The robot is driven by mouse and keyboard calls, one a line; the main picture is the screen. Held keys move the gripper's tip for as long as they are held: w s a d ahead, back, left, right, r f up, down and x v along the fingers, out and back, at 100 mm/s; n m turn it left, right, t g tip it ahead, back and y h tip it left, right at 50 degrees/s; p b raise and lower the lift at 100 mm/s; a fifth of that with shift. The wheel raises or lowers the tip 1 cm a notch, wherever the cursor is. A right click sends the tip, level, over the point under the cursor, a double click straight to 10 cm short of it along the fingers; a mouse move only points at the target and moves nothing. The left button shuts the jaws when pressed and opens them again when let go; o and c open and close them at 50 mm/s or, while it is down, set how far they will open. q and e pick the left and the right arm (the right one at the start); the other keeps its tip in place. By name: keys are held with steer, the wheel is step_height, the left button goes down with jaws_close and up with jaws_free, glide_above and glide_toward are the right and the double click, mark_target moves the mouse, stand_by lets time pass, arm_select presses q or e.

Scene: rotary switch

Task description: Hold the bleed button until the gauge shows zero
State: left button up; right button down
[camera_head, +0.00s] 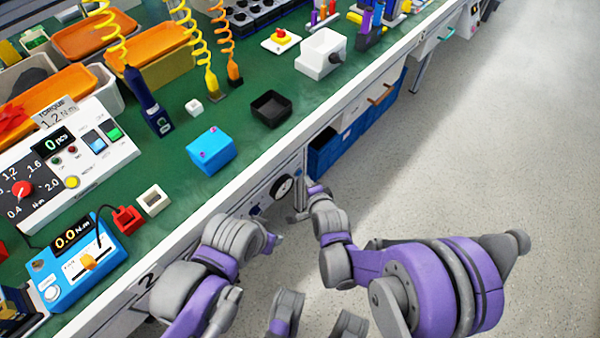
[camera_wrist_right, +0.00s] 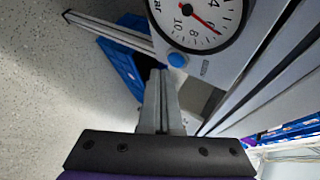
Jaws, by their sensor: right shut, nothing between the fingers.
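The round pressure gauge (camera_head: 281,187) is on the bench's front side. In the right wrist view the gauge (camera_wrist_right: 196,18) has a white dial, and its red needle points to about 6 to 8, off zero.
The green bench top (camera_head: 235,205) holds a blue box (camera_head: 210,150), a black tray (camera_head: 270,108) and a torque panel (camera_head: 70,160). A blue crate (camera_head: 345,140) is under the bench. The grey floor (camera_head: 480,150) to the right is clear.

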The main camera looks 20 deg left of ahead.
steer(key=shift+a, duration=0.1)
steer(key=shift+w+a, duration=0.15)
steer(key=shift+a, duration=0.15)
steer(key=shift+w+a, duration=0.1)
steer(key=shift+a, duration=0.3)
stand_by(2.9)
steer(key=shift+s+d, duration=0.25)
steer(key=shift+d, duration=0.55)
steer(key=d, duration=0.1)
steer(key=s+d+b, duration=0.1)
steer(key=d, duration=0.1)
steer(key=d+b, duration=0.1)
steer(key=shift+s+d, duration=0.4)
